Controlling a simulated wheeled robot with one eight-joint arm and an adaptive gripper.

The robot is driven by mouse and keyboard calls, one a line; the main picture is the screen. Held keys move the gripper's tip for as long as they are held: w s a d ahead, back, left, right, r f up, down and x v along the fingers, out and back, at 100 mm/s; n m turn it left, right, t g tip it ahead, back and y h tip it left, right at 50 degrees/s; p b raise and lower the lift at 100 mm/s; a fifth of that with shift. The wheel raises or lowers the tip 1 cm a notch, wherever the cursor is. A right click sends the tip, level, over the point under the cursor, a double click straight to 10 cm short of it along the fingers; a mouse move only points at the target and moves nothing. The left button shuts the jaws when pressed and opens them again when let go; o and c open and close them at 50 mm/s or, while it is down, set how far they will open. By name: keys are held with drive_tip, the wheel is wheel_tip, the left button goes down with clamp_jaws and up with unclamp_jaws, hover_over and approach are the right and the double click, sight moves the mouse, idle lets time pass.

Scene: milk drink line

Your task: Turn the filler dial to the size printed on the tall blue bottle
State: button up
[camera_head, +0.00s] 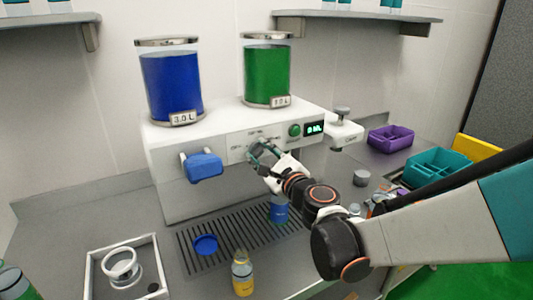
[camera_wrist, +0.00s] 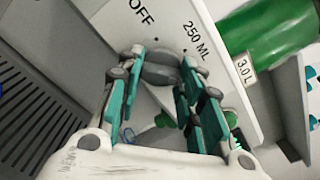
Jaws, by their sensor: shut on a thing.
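The filler dial (camera_wrist: 160,68) is a dark grey knob on the white front panel, with OFF and 250 ML printed beside it in the wrist view. My gripper (camera_wrist: 161,62) is shut on the dial, its fingertips on either side. In the head view my gripper (camera_head: 262,151) covers the dial at the panel (camera_head: 238,141), and which mark the dial points to cannot be told. A blue bottle (camera_head: 279,210) stands on the drip grate below, partly behind my arm. Its printed size cannot be read. A small screen (camera_head: 315,128) glows on the panel, its text too small to be sure of.
A blue handle (camera_head: 203,167) juts from the machine, left of my gripper. A green button (camera_head: 294,130) is beside the screen. A blue cap (camera_head: 205,244) and a yellow bottle (camera_head: 242,275) are at the grate's front. Blue (camera_head: 172,85) and green (camera_head: 267,72) tanks stand on top.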

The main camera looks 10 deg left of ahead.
drive_tip(key=shift+f+m, duration=0.1)
drive_tip(key=shift+m, duration=0.9)
drive_tip(key=o, duration=1.1)
drive_tip(key=shift+c, duration=0.2)
